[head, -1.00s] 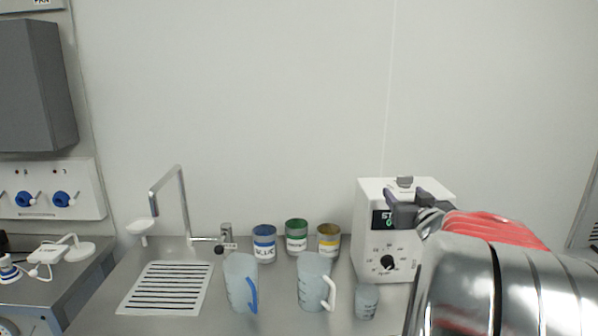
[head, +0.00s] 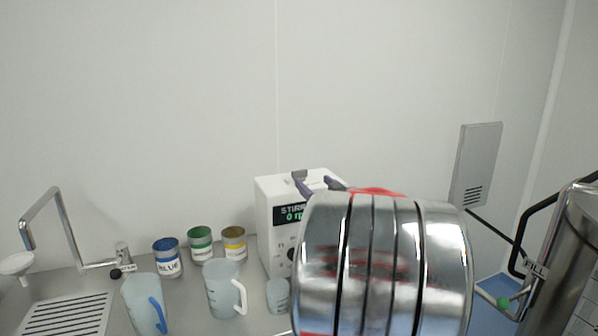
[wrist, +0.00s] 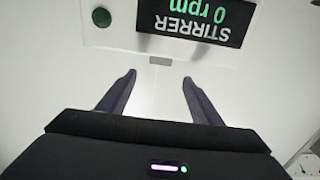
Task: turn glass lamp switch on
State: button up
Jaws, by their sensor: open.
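I cannot make out a glass lamp or a lamp switch in either view. My gripper (head: 317,184) is at the top of the white stirrer box (head: 268,222) in the head view, partly hidden behind my own shiny arm. In the wrist view my gripper (wrist: 159,78) has its two dark fingers apart with nothing between them. The stirrer's display (wrist: 197,18), reading 0 rpm, appears upside down beyond the fingertips. My arm covers much of the stirrer's right side.
Blue (head: 168,260), green (head: 200,243) and yellow (head: 234,244) labelled cans stand on the steel counter. Jugs (head: 224,290) and a small beaker (head: 278,295) stand in front. A steel vessel (head: 572,262) and grey wall box (head: 476,165) are at the right.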

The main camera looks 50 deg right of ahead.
aim_at(301, 171)
jog(key=x, duration=1.1)
jog(key=shift+w+d, duration=0.15)
jog(key=shift+w, duration=0.2)
jog(key=c, duration=1.1)
